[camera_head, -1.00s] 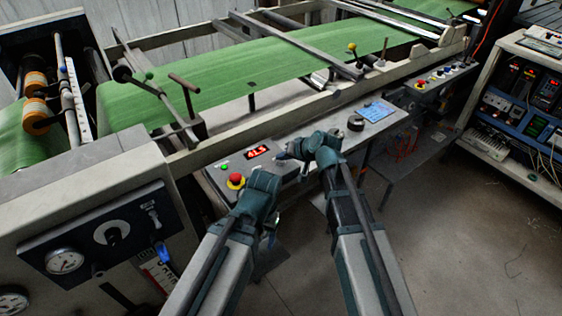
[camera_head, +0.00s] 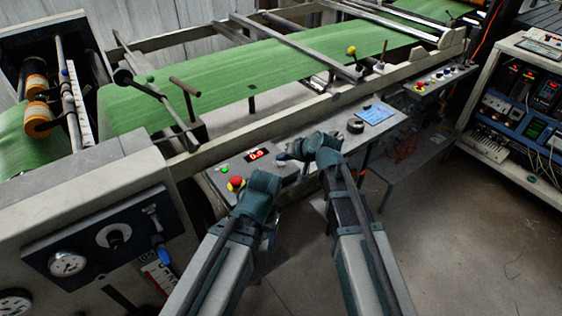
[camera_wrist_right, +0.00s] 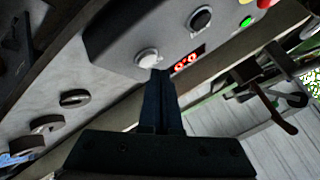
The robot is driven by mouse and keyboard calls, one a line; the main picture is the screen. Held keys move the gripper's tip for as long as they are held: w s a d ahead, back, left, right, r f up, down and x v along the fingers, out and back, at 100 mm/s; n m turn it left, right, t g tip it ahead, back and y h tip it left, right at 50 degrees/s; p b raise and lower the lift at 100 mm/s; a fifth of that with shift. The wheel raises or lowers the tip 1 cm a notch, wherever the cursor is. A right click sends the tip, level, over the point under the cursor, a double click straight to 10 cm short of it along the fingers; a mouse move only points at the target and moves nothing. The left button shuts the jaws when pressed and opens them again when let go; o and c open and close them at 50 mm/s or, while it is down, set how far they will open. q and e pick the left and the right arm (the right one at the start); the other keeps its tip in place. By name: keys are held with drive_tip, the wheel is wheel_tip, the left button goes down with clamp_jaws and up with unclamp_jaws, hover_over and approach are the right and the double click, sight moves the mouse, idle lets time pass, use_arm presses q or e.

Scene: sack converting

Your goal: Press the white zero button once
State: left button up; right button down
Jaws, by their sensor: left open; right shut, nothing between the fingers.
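The white zero button (camera_wrist_right: 147,58) is a round pale knob on the grey control box, beside a red digital display (camera_wrist_right: 188,60). My right gripper (camera_wrist_right: 161,73) is shut and empty. Its tips are right at the button's lower edge in the right wrist view; I cannot tell whether they touch or press it. In the head view the right gripper (camera_head: 283,157) is over the box, right of the display (camera_head: 257,155), which reads near zero; the button is not clear there. My left gripper (camera_head: 271,239) is open, low in front of the box, mostly hidden by its wrist.
A red emergency knob (camera_head: 236,183) and a green button (camera_head: 224,168) are on the box's left part. A black knob (camera_wrist_right: 200,18) is near the display. A blue pad (camera_head: 374,113) and a dark round object (camera_head: 355,125) lie to the right.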

drive_tip(key=shift+r, duration=0.25)
wheel_tip(320, 180, up, 5)
drive_tip(key=p, duration=0.5)
drive_tip(key=shift+f, duration=0.1)
idle(0.6)
drive_tip(key=s+d+f+n+g+h, duration=0.1)
drive_tip(key=s+f+g+h, duration=0.1)
drive_tip(key=s, duration=0.6)
drive_tip(key=s+d+f+n+g+h, duration=0.2)
drive_tip(key=s+h, duration=0.1)
drive_tip(key=s, duration=0.6)
drive_tip(key=s+d+f+n+g+h, duration=0.1)
drive_tip(key=s+d+f+g+h, duration=0.1)
drive_tip(key=s, duration=0.6)
drive_tip(key=shift+s+d+f+g+h, duration=0.3)
drive_tip(key=shift+s+g, duration=0.1)
drive_tip(key=shift+g, duration=0.2)
